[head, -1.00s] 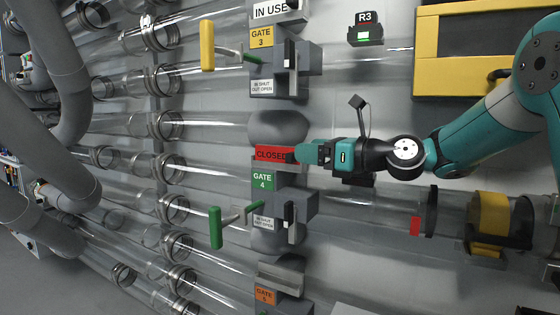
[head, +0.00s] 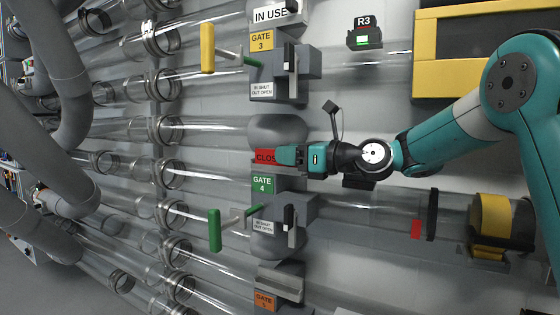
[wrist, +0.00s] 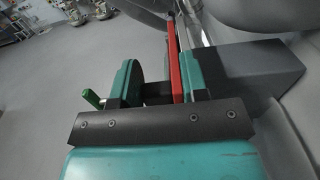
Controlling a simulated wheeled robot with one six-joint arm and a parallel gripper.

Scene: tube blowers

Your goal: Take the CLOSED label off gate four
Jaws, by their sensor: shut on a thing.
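The red CLOSED label (head: 264,156) is at gate four, just above the green GATE 4 sign (head: 263,184). My gripper (head: 280,155) comes in from the right and covers the label's right part, so only "CLOS" can be read. In the wrist view the label shows edge-on as a thin red strip (wrist: 175,68) between the two teal fingers of my gripper (wrist: 156,75), close against the right one. My gripper is shut on the label. Whether the label still touches the gate's housing cannot be told.
Gate four's green handle (head: 214,230) sticks out at lower left. Gate three, with its yellow handle (head: 207,48) and IN USE label (head: 270,14), is above. An orange gate sign (head: 265,300) is below. Clear tubes run left. A yellow-framed box (head: 430,50) is at upper right.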

